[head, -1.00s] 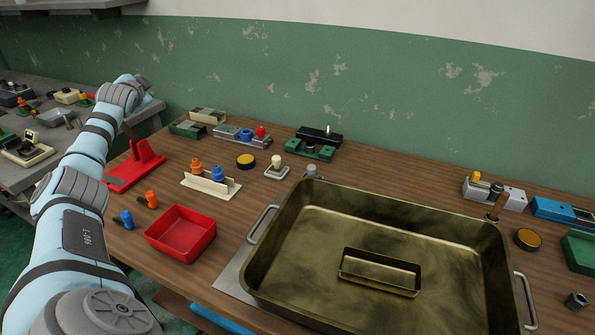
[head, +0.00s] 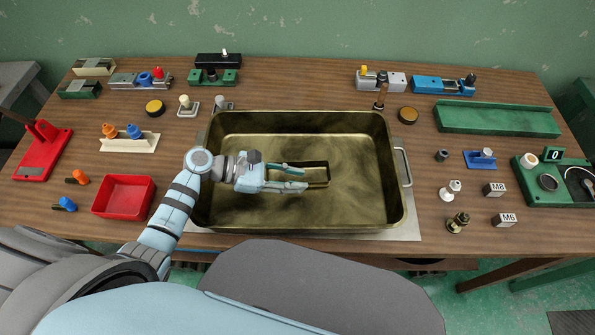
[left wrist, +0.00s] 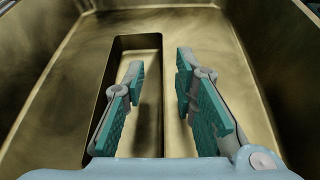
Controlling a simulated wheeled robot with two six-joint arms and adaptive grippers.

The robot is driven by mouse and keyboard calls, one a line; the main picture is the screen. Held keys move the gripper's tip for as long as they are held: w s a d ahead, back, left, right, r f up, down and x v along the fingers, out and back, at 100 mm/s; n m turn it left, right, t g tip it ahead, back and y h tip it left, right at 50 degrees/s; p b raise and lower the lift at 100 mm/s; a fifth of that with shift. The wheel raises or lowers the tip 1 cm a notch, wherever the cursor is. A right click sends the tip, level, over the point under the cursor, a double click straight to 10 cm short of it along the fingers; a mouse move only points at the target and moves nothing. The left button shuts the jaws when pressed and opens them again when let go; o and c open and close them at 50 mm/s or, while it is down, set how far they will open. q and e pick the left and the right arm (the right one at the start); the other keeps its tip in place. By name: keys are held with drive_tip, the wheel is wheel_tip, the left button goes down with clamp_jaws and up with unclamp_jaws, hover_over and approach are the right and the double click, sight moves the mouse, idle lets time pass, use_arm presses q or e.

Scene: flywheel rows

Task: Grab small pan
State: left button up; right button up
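The small pan (head: 318,175) is a brass-coloured rectangular tray lying on the floor of a large brass-coloured pan (head: 365,195). Its left part is hidden behind my left gripper (head: 304,178) in the head view. My left gripper is open and empty, its fingers pointing right. In the left wrist view the small pan (left wrist: 142,55) runs away from me. The left finger is over its opening and the right finger is outside its right wall, so the open fingers (left wrist: 160,75) straddle that wall. I cannot tell whether they touch it. My right gripper is not in view.
The large pan's high walls surround my left gripper. A red tray (head: 124,195) stands to the left of the pan. Nozzle-like fittings, an M8 block (head: 494,189) and a green gauge base (head: 555,190) stand to the right. Several small fixtures line the back.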

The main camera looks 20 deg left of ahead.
sight(317, 172)
use_arm(q)
drive_tip(key=x, duration=0.3)
drive_tip(key=shift+s+d, duration=0.1)
drive_tip(key=shift+d, duration=0.1)
drive_tip(key=shift+s+a, duration=0.1)
drive_tip(key=shift+a, duration=0.05)
drive_tip(key=shift+c, duration=0.8)
clamp_jaws()
drive_tip(key=shift+r, duration=0.15)
